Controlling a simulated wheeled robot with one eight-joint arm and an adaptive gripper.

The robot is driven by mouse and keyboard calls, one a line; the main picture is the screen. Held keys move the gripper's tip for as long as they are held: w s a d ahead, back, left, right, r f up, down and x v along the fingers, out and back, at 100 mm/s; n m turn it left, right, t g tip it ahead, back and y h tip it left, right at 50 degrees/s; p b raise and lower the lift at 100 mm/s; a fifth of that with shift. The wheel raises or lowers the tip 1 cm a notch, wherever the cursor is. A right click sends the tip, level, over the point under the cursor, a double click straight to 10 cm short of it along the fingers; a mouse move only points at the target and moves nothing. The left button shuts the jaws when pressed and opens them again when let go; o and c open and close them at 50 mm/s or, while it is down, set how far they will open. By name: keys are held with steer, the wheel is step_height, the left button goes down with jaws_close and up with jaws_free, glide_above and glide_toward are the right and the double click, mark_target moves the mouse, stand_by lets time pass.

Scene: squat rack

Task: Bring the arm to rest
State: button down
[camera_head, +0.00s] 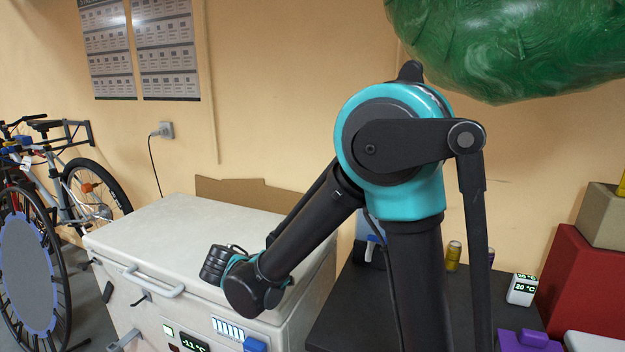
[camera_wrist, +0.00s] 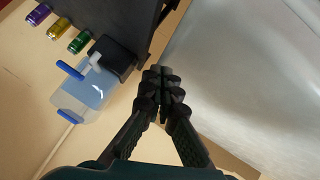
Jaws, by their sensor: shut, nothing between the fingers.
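My arm rises in the middle of the head view and bends down to the left, with its wrist end over the front of a white chest freezer (camera_head: 170,225). The fingers are not clearly made out there. In the wrist view my gripper (camera_wrist: 162,88) is shut, its fingertips together with nothing between them. The pale freezer lid (camera_wrist: 255,70) fills the right of that view. No contact between the fingers and anything else shows.
A dark table (camera_head: 345,315) beside the freezer bears cans (camera_head: 453,256) and a small thermometer (camera_head: 521,290). A clear tub with blue clips (camera_wrist: 85,88) shows in the wrist view. A red box (camera_head: 580,280) is right, a bicycle (camera_head: 75,190) left, and a green bulky object (camera_head: 510,45) hangs above.

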steer(key=s+d+f+g+y, duration=0.1)
steer(key=s+d, duration=0.1)
steer(key=d, duration=0.5)
steer(key=s+d+f+n+g+y, duration=0.1)
steer(key=s+d+f, duration=0.1)
steer(key=d, duration=0.6)
steer(key=s+d+f+g+y, duration=0.1)
steer(key=s+d+g+y, duration=0.1)
steer(key=d, duration=0.5)
steer(key=shift+s+d+f, duration=0.2)
steer(key=shift+d+f, duration=0.1)
steer(key=shift+d, duration=0.1)
steer(key=shift+n+y, duration=0.3)
steer(key=shift+y, duration=0.6)
steer(key=s+d, duration=0.1)
steer(key=s+d+f, duration=0.1)
steer(key=s+d, duration=0.1)
steer(key=s, duration=0.1)
steer(key=shift+d+f, duration=0.1)
steer(key=shift+f, duration=0.15)
steer(key=shift+s+d+f+t, duration=0.15)
steer(key=shift+s+d+t, duration=0.15)
steer(key=shift+s, duration=0.25)
steer(key=shift+a, duration=0.15)
